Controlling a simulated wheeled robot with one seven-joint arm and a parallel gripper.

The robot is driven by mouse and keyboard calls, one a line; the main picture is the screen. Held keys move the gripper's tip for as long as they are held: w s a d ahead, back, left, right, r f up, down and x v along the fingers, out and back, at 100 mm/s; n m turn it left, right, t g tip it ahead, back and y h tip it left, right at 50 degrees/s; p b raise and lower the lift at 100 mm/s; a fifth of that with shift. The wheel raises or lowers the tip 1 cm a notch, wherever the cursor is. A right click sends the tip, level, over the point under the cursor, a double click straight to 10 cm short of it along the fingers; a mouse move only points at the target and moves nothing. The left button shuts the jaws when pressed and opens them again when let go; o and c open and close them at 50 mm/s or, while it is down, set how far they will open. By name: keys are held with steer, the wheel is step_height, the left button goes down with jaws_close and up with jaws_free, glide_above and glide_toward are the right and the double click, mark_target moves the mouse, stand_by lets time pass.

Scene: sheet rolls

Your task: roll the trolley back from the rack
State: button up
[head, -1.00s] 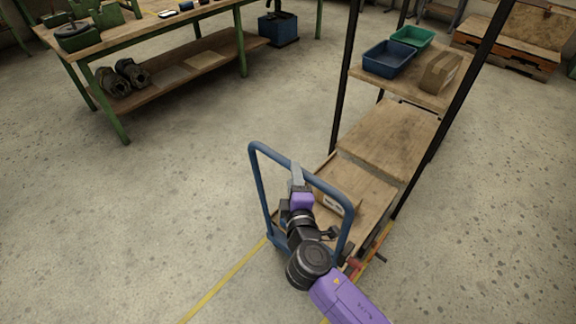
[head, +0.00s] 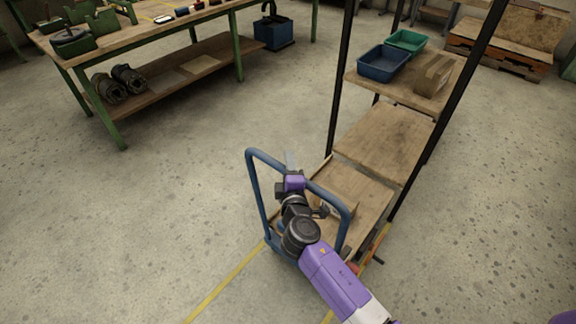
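The trolley has a blue tubular handle (head: 254,190) and a wooden deck (head: 368,195), with a small cardboard box (head: 338,208) on the deck. It stands at the front of the rack (head: 385,140), its deck close against the lower wooden shelf. My gripper (head: 291,163) is at the top bar of the blue handle, seen from behind and above. Its purple and black body hides part of the handle and the box. Whether its fingers are closed on the bar does not show clearly.
The rack's upper shelf holds a blue bin (head: 383,64), a green bin (head: 406,42) and a cardboard box (head: 434,73). A green-legged workbench (head: 165,88) stands at the back left. Yellow lines (head: 228,282) mark the floor beside the trolley. The floor to the left is clear.

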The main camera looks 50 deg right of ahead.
jaws_close()
stand_by(1.2)
